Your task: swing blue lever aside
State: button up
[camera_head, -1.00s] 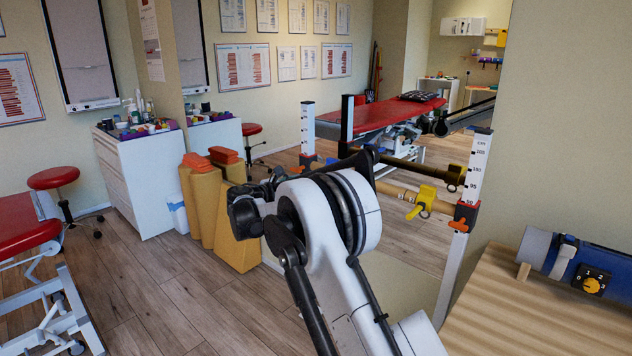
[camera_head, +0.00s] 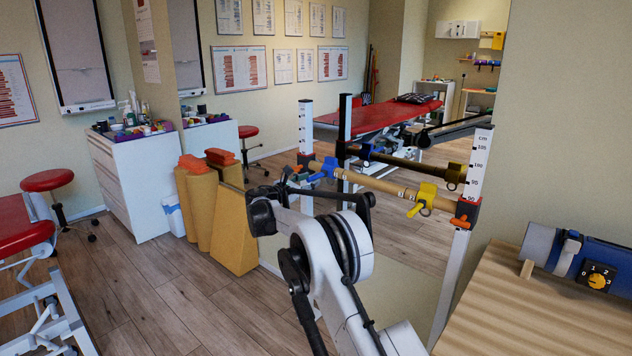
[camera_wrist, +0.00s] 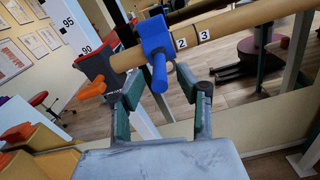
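The blue lever (camera_head: 326,170) is clamped on a wooden bar (camera_head: 380,185) near its left end in the head view. In the wrist view the blue lever (camera_wrist: 157,50) has a collar around the bar (camera_wrist: 215,32), and its handle points down toward me. My gripper (camera_wrist: 160,76) is open, with one green-and-grey finger on each side of the handle. The handle's lower end lies between the fingertips in the picture; I cannot tell whether they touch it. In the head view my arm hides most of my gripper.
A yellow lever (camera_head: 424,196) sits on the bar's right part. Posts with number scales (camera_head: 478,165) hold the bar's ends. A dark bar (camera_head: 405,163) runs behind it. Yellow bolsters (camera_head: 232,230) stand left of my arm. A wooden table (camera_head: 535,310) is at the right.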

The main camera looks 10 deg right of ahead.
aim_at(322, 174)
jog(key=shift+b+x, duration=0.3)
jog(key=shift+x, duration=1.6)
jog(key=shift+c, duration=0.3)
grip_shut()
